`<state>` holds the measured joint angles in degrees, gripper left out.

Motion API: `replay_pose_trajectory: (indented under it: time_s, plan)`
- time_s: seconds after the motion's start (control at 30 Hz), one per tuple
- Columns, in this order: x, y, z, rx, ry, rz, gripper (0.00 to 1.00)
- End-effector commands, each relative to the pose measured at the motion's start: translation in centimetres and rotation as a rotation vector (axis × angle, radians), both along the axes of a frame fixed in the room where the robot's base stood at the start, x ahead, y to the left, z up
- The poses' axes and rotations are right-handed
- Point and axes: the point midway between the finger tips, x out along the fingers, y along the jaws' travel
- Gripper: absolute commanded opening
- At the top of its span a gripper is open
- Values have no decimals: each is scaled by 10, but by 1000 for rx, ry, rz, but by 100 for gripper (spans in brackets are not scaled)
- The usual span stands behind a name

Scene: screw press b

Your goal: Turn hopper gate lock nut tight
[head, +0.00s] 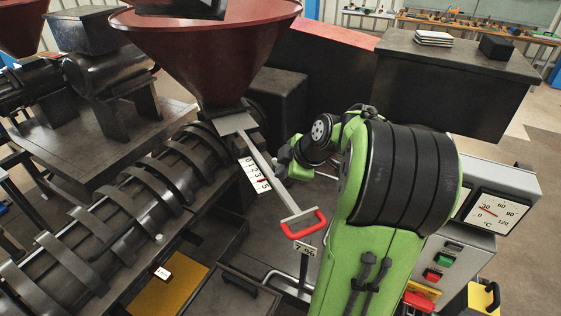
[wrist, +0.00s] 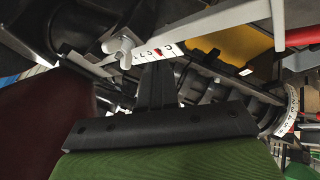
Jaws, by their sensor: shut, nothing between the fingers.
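The hopper gate shows in the head view as a grey slide bar (head: 262,160) below the red-brown hopper (head: 205,45), with a red handle (head: 304,224) at its near end. A white number scale (head: 255,175) runs beside the bar. In the wrist view a grey lobed piece (wrist: 122,47), seemingly the lock nut, sits at the left end of the scale (wrist: 155,53). My gripper (wrist: 156,72) is shut and empty, its tip close to the scale and to the right of that piece. I cannot tell whether it touches. In the head view the fingers and nut are not clear.
The black ribbed press barrel (head: 125,215) lies at left. A control box with a temperature dial (head: 492,212) and buttons stands at right. A dark cabinet (head: 450,80) is behind my arm. A yellow plate (head: 168,295) lies low in front.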

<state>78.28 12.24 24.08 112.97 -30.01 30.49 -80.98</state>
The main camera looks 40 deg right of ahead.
Motion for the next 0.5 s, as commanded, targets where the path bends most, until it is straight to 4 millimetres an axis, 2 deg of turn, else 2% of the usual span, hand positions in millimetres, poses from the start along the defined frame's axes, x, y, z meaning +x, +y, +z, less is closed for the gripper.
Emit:
replay_pose_trajectory:
  time_s: [0.03,0.2,0.5]
  plan:
    - [6,1,-8,3,2,5,0]
    - [29,-18,-2,0,-1,1,0]
    - [36,-24,-4,-1,0,-1,0]
